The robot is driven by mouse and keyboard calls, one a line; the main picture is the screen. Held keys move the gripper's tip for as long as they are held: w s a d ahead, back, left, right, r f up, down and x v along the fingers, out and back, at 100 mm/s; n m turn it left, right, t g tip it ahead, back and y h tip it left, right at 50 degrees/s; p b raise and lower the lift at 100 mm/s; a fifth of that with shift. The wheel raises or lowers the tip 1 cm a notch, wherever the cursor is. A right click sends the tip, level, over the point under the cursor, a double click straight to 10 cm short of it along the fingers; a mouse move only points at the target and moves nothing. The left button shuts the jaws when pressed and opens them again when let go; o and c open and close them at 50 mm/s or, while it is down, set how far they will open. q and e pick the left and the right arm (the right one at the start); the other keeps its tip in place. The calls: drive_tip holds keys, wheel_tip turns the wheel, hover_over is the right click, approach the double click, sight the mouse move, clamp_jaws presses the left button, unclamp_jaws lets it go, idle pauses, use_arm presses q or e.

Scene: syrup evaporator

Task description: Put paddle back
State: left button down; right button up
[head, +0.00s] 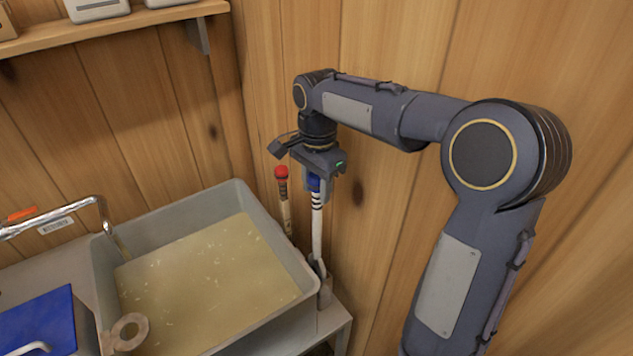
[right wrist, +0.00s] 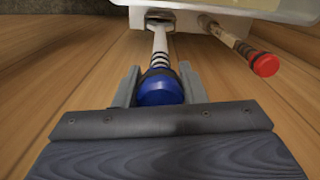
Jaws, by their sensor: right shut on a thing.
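My right gripper (head: 318,182) points down and is shut on the blue-ended handle of a paddle (head: 317,222) with a pale shaft and dark bands. The blue end (right wrist: 160,88) sits between the two grey fingers in the right wrist view. The shaft hangs about upright beside the pan's right corner, and its lower part meets a grey holder (head: 325,292) there. I cannot tell how far it is seated; its lower end is hidden. A second tool with a red knob (head: 282,172) and wooden shaft stands just left of it, apart from my gripper. My left gripper is not in view.
A grey pan (head: 104,262) full of pale liquid takes up the middle left. A metal pipe (head: 60,212), a blue panel (head: 40,325) and a wooden ring-shaped piece (head: 128,333) are at the left. Wood walls (head: 390,200) stand close behind, with a shelf (head: 120,24) above.

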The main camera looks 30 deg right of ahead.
sight(317, 210)
drive_tip(key=shift+f, duration=0.15)
drive_tip(key=shift+f+b, duration=2.25)
drive_tip(key=shift+f, duration=1.3)
drive_tip(key=o, duration=1.8)
drive_tip(key=shift+o, duration=0.2)
drive_tip(key=shift+r, duration=0.1)
wheel_tip(317, 210, up, 8)
drive_tip(key=p, duration=0.7)
drive_tip(key=shift+d+p, duration=0.1)
drive_tip(key=shift+p, duration=0.2)
